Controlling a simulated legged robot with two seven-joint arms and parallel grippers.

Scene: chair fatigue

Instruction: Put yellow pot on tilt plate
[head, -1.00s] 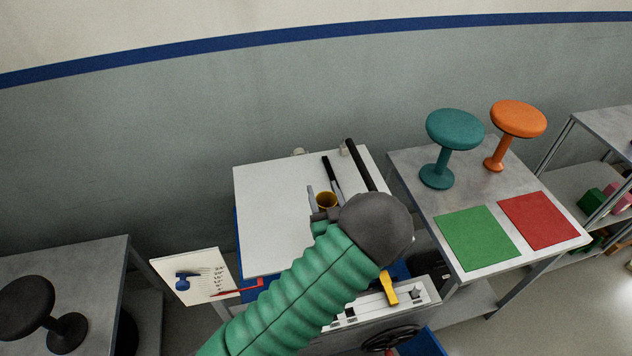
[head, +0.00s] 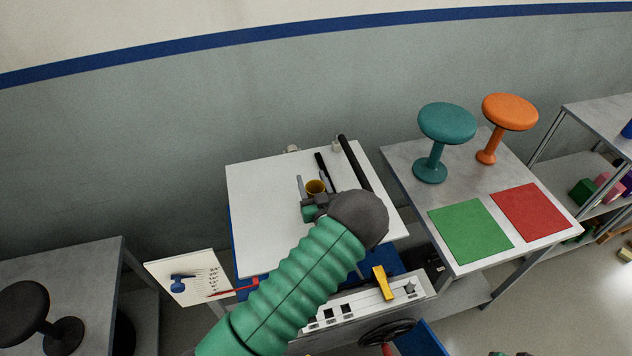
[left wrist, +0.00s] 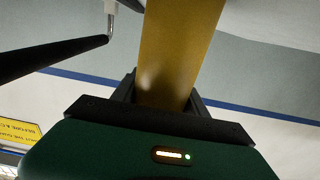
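In the left wrist view the yellow pot (left wrist: 178,50) is large between the dark fingers of my left gripper (left wrist: 163,95). My own forearm and wrist hide the front right part of the plate. I cannot tell whether the pot touches the plate.
A black rod (head: 354,163) runs along the plate's right side. A scale board (head: 190,277) with a red pointer stands at the front left. A handwheel (head: 388,331) is below. A right table (head: 400,155) holds teal and orange stools (head: 447,122) and green and red mats (head: 470,231).

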